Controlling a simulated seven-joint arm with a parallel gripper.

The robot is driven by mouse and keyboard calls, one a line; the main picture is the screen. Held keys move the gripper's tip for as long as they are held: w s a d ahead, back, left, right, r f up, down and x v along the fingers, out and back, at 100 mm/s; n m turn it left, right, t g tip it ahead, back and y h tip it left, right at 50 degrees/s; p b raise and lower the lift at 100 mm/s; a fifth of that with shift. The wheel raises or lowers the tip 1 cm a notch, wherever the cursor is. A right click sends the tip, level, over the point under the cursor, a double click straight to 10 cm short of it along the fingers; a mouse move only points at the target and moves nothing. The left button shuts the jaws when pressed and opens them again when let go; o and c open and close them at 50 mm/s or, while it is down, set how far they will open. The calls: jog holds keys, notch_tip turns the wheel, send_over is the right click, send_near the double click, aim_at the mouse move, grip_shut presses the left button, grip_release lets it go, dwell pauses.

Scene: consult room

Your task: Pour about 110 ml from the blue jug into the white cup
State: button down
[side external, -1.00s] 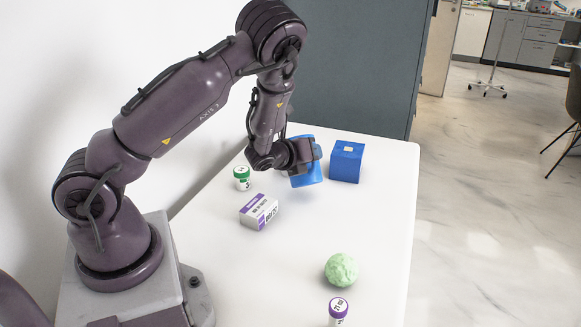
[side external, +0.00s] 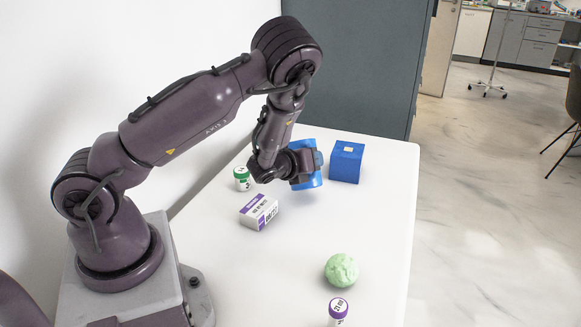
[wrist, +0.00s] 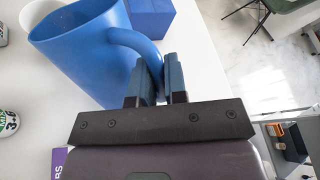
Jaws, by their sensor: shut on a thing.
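The blue jug (side external: 310,182) is held off the table near its far end, tilted in the side view; its shadow falls on the table below. In the wrist view the jug (wrist: 85,55) fills the upper left, its mouth toward the upper left. My gripper (side external: 304,165) is shut on the jug's handle, seen between the two fingers in the wrist view (wrist: 160,80). A white rounded rim, seemingly the white cup (wrist: 35,12), shows just beyond the jug's mouth, mostly hidden. I cannot make out the cup in the side view. No liquid stream is visible.
A blue cube (side external: 347,162) stands right of the jug. A green ball (side external: 341,270) and a purple-capped vial (side external: 338,311) are at the near end. The table's middle is clear.

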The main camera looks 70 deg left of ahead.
jog(key=shift+s+d+f+m+t+y+b, duration=0.1)
jog(key=shift+d+f+m+t+y+b, duration=0.55)
jog(key=shift+d+f+m+b, duration=0.85)
jog(key=shift+d+f+m+t+y+b, duration=0.65)
jog(key=shift+d+f+m+b, duration=0.5)
jog(key=shift+d+f, duration=0.45)
jog(key=shift+a+f, duration=0.15)
